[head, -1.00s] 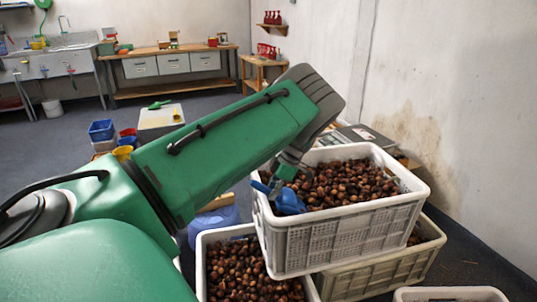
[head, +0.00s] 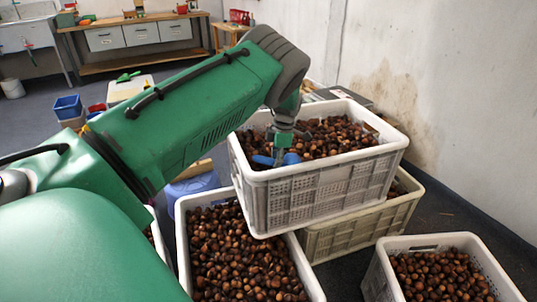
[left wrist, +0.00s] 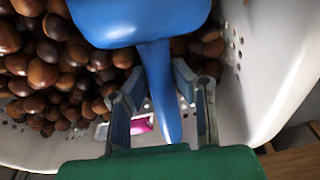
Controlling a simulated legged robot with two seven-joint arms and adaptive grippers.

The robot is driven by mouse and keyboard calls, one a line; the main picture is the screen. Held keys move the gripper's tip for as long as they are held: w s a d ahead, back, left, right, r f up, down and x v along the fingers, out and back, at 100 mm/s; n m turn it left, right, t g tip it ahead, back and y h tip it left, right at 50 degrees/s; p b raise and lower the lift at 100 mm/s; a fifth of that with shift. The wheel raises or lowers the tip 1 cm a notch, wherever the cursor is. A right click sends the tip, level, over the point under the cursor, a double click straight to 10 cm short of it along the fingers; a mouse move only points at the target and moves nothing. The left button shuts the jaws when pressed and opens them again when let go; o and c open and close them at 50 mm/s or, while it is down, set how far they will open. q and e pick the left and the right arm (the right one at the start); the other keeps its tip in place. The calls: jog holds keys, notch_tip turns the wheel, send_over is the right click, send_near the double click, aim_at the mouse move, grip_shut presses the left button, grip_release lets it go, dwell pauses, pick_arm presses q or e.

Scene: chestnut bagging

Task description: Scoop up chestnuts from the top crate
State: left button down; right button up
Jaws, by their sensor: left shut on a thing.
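The top crate (head: 318,200) is white, slatted and filled with brown chestnuts (head: 335,135). My left gripper (head: 281,152) is over its near left part, shut on the handle of a blue scoop (head: 290,158). In the left wrist view, the scoop's handle (left wrist: 158,75) lies between the two fingers and its blue bowl (left wrist: 140,18) is at the top of the picture. Chestnuts (left wrist: 45,75) lie beside the bowl on the left, and the white crate wall (left wrist: 262,65) is on the right. What the bowl holds is hidden. My right gripper is not in view.
The top crate rests across lower crates. A chestnut-filled crate (head: 186,240) stands in front at left, another (head: 375,252) at right, and one (head: 318,245) beneath. A blue tub (head: 192,185) stands left of the stack. A wall (head: 450,120) rises at right.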

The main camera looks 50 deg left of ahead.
pick_arm(q)
jog(key=t+p, duration=0.1)
jog(key=p, duration=0.1)
jog(key=r+t+h+p, duration=0.1)
jog(key=t+p, duration=0.1)
jog(key=shift+w+r+h, duration=0.15)
jog(key=shift+r+h, duration=0.1)
jog(key=shift+h, duration=0.05)
jog(key=shift+t, duration=0.3)
jog(key=r+p, duration=0.3)
jog(key=r, duration=0.1)
jog(key=s+r+p, duration=0.1)
jog(key=r+p, duration=0.1)
jog(key=shift+a+r+p, duration=0.1)
jog(key=shift+a+p, duration=0.1)
jog(key=shift+p, duration=0.1)
jog(key=shift+s+a+r+h+p, duration=0.15)
jog(key=shift+r+h+p, duration=0.15)
jog(key=shift+r+p, duration=0.5)
